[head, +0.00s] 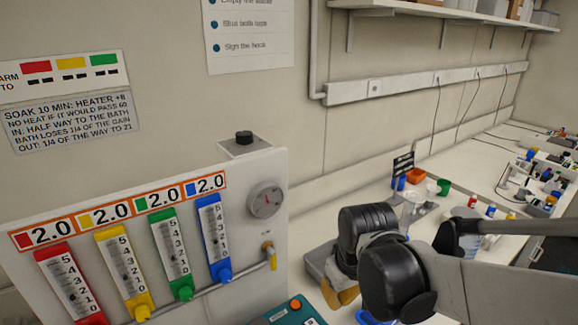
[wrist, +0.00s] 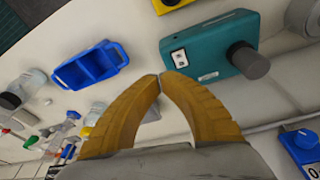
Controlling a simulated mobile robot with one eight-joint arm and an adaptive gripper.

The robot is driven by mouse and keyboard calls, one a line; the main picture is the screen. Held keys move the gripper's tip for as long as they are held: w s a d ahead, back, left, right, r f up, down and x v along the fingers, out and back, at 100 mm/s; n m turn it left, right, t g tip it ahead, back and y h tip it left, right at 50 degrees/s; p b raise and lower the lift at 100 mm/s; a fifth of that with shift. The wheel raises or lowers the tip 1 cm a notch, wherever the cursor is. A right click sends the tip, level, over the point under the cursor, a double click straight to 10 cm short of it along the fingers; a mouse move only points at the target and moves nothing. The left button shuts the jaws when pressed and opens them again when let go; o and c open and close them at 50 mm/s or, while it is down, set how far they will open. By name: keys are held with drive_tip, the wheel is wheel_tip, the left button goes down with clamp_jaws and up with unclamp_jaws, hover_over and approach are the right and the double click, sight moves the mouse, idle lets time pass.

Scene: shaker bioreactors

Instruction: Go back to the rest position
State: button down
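My gripper (wrist: 160,76) shows in the wrist view with its two ochre fingers curving together until their tips meet. Nothing is visible between them. In the head view my gripper (head: 343,296) hangs low at the bottom centre, above the bench, partly hidden by my black and grey arm links. In the wrist view the fingertips lie between a blue tray (wrist: 88,66) on the left and a teal box with a dark knob (wrist: 215,45) on the right. I cannot tell how high the fingers are above the bench.
A panel with several coloured gauges (head: 165,250) and a dial (head: 265,200) stands at the left. The teal box (head: 290,312) shows at the bottom edge. Several bottles and small items crowd the bench (head: 450,187) at the right. A shelf (head: 430,10) runs above.

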drive_tip(key=s+d+f+m+t+b, duration=0.1)
drive_tip(key=s+d+m+t+b, duration=0.3)
drive_tip(key=s+d+b, duration=0.3)
drive_tip(key=shift+s+d+f+t, duration=0.4)
drive_tip(key=shift+s+d, duration=0.1)
drive_tip(key=shift+s, duration=0.25)
